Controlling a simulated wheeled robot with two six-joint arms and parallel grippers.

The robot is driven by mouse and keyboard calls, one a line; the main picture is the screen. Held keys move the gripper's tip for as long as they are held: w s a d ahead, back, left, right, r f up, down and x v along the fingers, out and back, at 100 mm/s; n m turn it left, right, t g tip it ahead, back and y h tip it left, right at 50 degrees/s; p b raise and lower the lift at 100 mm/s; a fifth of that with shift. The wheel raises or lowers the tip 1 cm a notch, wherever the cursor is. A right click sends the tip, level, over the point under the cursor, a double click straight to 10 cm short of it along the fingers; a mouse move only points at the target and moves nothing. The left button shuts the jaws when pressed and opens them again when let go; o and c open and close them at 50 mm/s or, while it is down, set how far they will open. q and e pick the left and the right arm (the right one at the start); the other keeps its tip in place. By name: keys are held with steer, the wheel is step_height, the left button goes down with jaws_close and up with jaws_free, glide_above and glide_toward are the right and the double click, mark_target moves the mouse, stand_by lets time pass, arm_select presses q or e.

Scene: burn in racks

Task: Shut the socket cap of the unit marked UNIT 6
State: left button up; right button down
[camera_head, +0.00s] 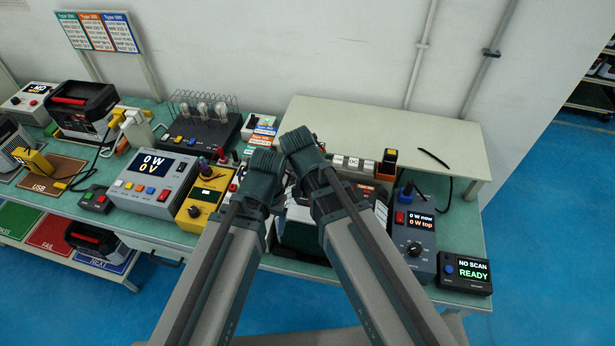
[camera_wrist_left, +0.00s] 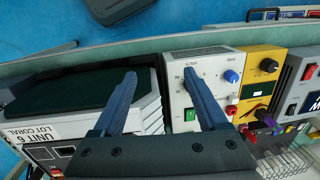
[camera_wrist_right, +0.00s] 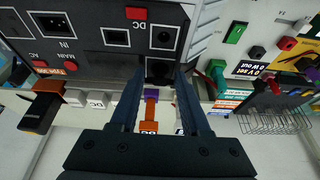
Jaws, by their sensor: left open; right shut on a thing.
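UNIT 6 (camera_wrist_left: 75,90) is a dark-topped box with grey ribbed sides; its white label reads UNIT 6, LOT CORAL. In the head view my arms hide most of it. The right wrist view shows its dark socket face (camera_wrist_right: 105,45) with IN, DC and AC markings and red buttons. My right gripper (camera_wrist_right: 158,75) is at this face, its fingers shut on a small dark piece, apparently the socket cap (camera_wrist_right: 160,70); the fingers partly hide it. My left gripper (camera_wrist_left: 160,78) is open and empty, above the gap between UNIT 6 and a pale instrument; it also shows in the head view (camera_head: 262,165).
A pale instrument (camera_wrist_left: 205,65) and a yellow one (camera_wrist_left: 262,75) stand beside UNIT 6. A dark meter (camera_head: 413,240) and a scanner display (camera_head: 464,272) stand at the right. A wire rack (camera_wrist_right: 275,122) lies close by.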

steer(key=shift+c, duration=1.8)
jaws_free()
